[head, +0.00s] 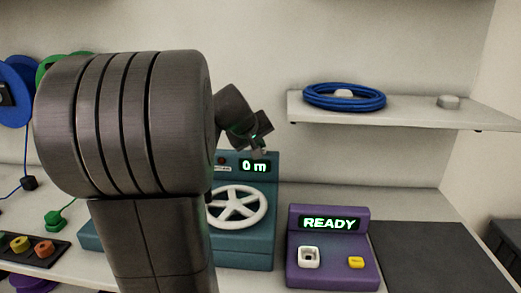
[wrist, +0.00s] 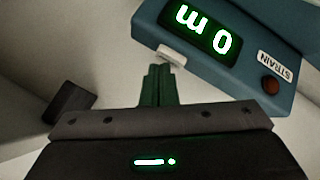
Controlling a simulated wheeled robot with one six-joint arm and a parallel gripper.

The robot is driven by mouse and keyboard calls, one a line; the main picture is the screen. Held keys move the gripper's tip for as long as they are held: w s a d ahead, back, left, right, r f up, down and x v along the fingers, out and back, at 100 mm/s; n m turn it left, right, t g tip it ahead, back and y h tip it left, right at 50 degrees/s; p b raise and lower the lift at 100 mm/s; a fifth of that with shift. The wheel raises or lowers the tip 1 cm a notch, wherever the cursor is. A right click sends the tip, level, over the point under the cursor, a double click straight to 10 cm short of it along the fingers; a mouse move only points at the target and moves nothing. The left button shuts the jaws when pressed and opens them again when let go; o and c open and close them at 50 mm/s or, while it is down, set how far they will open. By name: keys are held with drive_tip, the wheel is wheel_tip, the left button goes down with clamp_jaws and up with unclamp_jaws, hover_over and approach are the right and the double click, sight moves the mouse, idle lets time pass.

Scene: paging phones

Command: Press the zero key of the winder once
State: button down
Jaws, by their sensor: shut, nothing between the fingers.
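The teal winder (head: 240,250) stands on the counter, partly hidden by my arm in the head view. Its display (head: 259,166) reads "0 m", and a white hand wheel (head: 237,206) is below. In the wrist view the display (wrist: 203,30) appears upside down, with a red lamp (wrist: 271,84) by a STRAIN label. A small pale key (wrist: 172,54) juts from the winder's edge; its marking cannot be read. My gripper (wrist: 160,70) is shut and empty, its tips right by that key. Whether they touch is unclear. In the head view my gripper (head: 259,147) is just above the display.
A purple box (head: 332,274) reading READY, with a white socket and yellow button, stands right of the winder. A dark mat (head: 435,255) lies beyond it. A shelf (head: 420,112) holds a blue cable coil (head: 344,97). Spools and coloured plugs (head: 19,244) are at left.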

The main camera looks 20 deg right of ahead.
drive_tip(key=shift+r+p, duration=0.3)
drive_tip(key=shift+r, duration=0.35)
drive_tip(key=shift+r, duration=0.1)
wheel_tip(320, 180, up, 5)
drive_tip(key=p, duration=0.4)
drive_tip(key=shift+s, duration=0.1)
idle(0.5)
